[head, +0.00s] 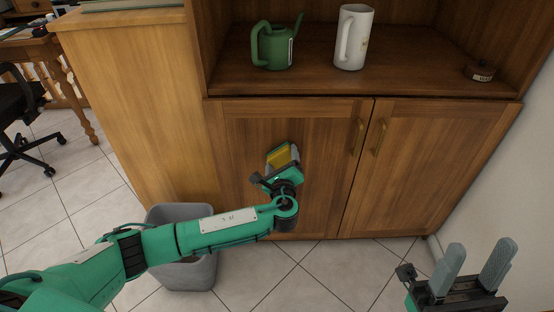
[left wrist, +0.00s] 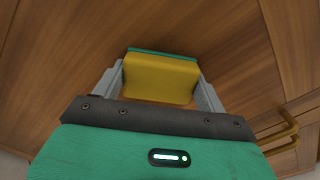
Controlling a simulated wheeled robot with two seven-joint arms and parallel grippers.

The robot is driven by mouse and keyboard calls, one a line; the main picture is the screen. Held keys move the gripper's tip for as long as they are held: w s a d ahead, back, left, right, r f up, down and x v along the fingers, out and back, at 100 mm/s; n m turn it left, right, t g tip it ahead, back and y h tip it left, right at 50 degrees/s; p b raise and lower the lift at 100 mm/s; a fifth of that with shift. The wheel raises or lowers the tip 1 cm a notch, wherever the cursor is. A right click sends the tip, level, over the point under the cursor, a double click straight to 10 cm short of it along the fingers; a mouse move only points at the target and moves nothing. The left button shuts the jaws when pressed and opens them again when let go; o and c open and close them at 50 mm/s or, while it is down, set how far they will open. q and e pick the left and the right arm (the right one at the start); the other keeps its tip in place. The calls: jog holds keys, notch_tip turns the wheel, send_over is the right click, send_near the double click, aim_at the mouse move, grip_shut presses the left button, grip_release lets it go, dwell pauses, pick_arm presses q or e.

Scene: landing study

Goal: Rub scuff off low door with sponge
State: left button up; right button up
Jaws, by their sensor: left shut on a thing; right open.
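My left gripper (head: 279,163) is shut on a yellow sponge (head: 280,157) in front of the left low door (head: 245,130). In the left wrist view the sponge (left wrist: 161,78) has a green layer on its far side and sits between the two grey fingers. It faces the wooden door (left wrist: 225,40); I cannot tell whether it touches the wood. No scuff shows; the sponge and gripper cover part of the door. My right gripper (head: 474,270) is open and empty at the lower right, above the floor.
The right low door (head: 425,160) has a brass handle (head: 379,137) beside the left door's handle (head: 357,136). A green watering can (head: 275,47), a white jug (head: 354,38) and a small brown pot (head: 480,71) stand on the shelf above. A grey bin (head: 188,277) stands under my left arm.

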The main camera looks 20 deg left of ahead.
pick_arm(q)
jog(key=shift+w+d+r, duration=0.1)
jog(key=shift+w+d, duration=0.2)
jog(key=shift+d, duration=0.55)
jog(key=shift+w+d, duration=0.3)
jog(key=shift+d, duration=0.55)
